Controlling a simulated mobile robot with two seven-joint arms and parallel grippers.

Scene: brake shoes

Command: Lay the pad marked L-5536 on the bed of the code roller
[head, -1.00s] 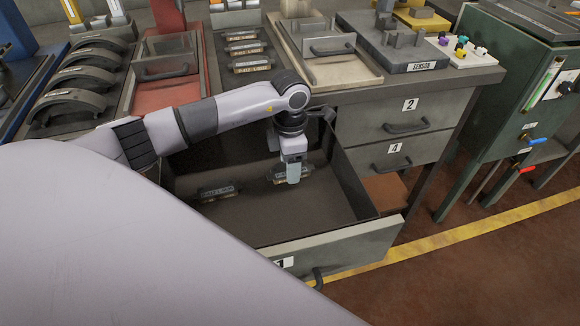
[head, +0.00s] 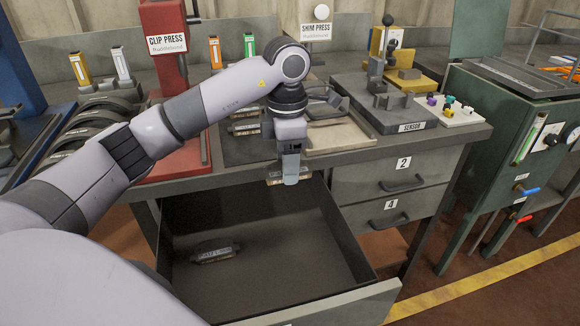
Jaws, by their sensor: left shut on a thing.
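My left gripper (head: 290,181) is shut on a dark pad with a pale label strip (head: 273,179). It holds the pad above the open drawer, near the front edge of the bench. The gripper hides the middle of this pad, and its marking is too small to read. A second pad (head: 214,253) lies on the drawer floor at the left; its marking is also not legible. I cannot tell which of the machines is the code roller. My right gripper is not in view.
The open drawer (head: 290,242) is otherwise empty. More pads (head: 246,128) lie on the bench behind my wrist. Right of them are a pale tray (head: 341,137), the sensor block (head: 403,124) and a yellow device (head: 401,77). A green cabinet (head: 497,118) stands far right.

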